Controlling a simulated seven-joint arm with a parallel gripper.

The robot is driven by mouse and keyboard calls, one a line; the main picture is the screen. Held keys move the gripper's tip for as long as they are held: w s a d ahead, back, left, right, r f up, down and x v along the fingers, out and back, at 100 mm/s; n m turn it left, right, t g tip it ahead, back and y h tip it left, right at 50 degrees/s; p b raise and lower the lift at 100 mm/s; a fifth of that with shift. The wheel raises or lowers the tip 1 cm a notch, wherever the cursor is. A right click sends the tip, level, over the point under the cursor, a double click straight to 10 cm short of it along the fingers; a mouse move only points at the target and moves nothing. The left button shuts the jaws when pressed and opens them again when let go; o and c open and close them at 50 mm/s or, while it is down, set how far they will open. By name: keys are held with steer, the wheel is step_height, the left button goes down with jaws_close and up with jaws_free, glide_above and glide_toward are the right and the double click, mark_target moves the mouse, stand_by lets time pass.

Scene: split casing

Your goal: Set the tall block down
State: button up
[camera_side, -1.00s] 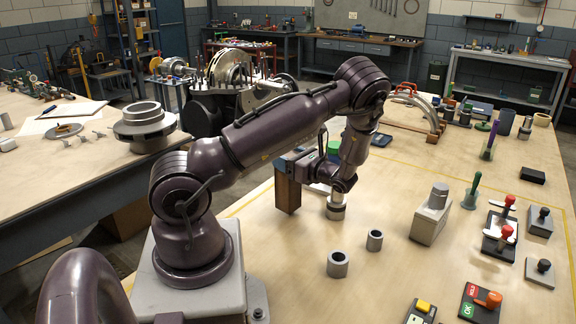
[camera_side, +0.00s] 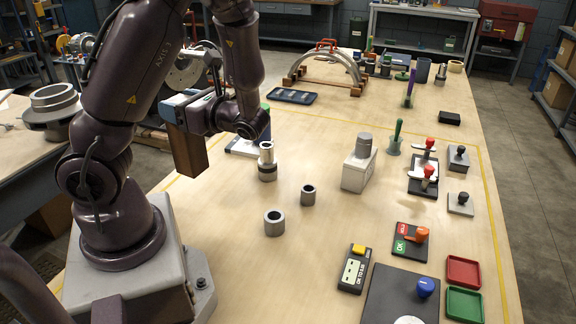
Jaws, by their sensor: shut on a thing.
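The tall block (camera_side: 189,152) is a brown, wood-coloured upright block in the left half of the side view. My gripper (camera_side: 177,112) is shut on its upper part, and the block hangs down from the jaws. The fingertips are partly hidden by the block and the gripper body. The block looks upright. I cannot tell whether its lower end touches the table (camera_side: 225,200) or is a little above it.
A stepped metal cylinder (camera_side: 267,163) stands right of the block. Two grey rings (camera_side: 274,223) (camera_side: 308,195) stand in front. A grey box with a round top (camera_side: 360,168) is further right. A dark tray (camera_side: 291,96) lies behind. Bare table lies in front of the block.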

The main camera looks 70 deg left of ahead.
steer(key=w+d+f+m+t, duration=0.2)
steer(key=w+d+m+t, duration=0.5)
steer(key=w, duration=0.4)
steer(key=w+d+f+m+t+h, duration=0.15)
steer(key=w+d+m+t, duration=0.3)
steer(key=w+t, duration=0.5)
steer(key=w+d+f+m+t, duration=0.2)
steer(key=w+d+m+t, duration=0.35)
steer(key=w+t, duration=0.4)
step_height(320, 180, down, 7)
steer(key=w+g, duration=0.1)
steer(key=shift+w+d+g, duration=0.35)
steer(key=shift+d+g, duration=0.05)
steer(key=shift+d, duration=0.05)
steer(key=shift+f, duration=0.2)
steer(key=o, duration=1.4)
steer(key=shift+f, duration=0.1)
